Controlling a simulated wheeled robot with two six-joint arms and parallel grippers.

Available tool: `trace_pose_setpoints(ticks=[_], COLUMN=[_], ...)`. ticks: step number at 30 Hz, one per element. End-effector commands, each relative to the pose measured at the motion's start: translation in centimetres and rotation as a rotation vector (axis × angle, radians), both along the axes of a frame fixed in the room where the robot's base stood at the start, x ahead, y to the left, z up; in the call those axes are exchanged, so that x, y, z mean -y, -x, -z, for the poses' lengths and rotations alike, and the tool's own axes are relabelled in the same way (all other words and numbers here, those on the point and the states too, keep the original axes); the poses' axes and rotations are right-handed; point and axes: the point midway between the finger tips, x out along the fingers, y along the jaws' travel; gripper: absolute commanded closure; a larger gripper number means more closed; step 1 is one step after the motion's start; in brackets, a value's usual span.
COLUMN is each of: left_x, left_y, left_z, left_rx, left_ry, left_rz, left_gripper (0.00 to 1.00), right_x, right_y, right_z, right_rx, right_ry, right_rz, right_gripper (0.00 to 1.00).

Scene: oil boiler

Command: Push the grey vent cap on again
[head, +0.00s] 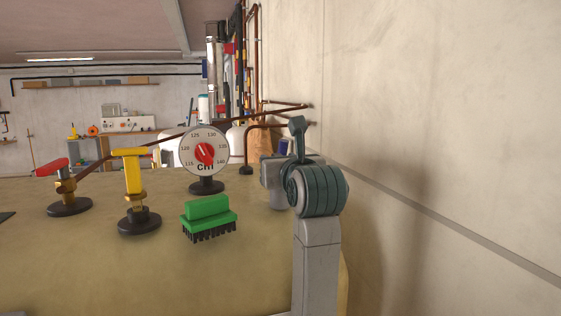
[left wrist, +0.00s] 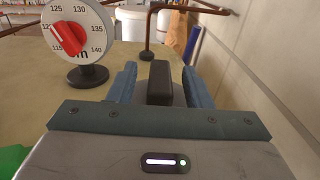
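A dark grey, block-like piece (left wrist: 160,80) shows between the two teal fingers of my left gripper (left wrist: 160,88) in the left wrist view. I cannot tell for sure whether it is the vent cap. A gap shows on each side of it, so the fingers look open and not closed on it. What lies under it is hidden. In the head view my left arm stands at the right end of the table and hides the fingertips and the piece. No other grey cap is clear. My right gripper is not in view.
On the tan table (head: 120,275) stand a red-handled valve (head: 68,180), a yellow-handled valve (head: 133,180), a round dial (head: 205,165) and a green brush (head: 208,217). A bent copper pipe (left wrist: 149,28) stands beyond my gripper. The wall (head: 440,120) is close at right.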

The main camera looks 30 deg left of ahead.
Motion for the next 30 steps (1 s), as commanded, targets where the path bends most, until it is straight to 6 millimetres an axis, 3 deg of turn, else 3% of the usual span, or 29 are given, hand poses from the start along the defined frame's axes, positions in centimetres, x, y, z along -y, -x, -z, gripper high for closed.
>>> trace_pose_setpoints(ticks=[11, 26, 30], left_x=[0.7, 6.2, 6.5], left_y=[0.5, 5.2, 5.2], left_z=[0.1, 0.5, 0.7], left_rx=[0.002, 0.003, 0.004], left_ry=[0.002, 0.004, -0.002], left_rz=[0.002, 0.006, 0.001], left_gripper=[0.55, 0.55, 0.55], right_x=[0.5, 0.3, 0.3], right_y=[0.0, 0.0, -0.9], right_z=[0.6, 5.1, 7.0], right_rx=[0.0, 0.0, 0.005], right_ry=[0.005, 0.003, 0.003], right_rz=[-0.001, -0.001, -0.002], right_gripper=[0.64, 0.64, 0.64])
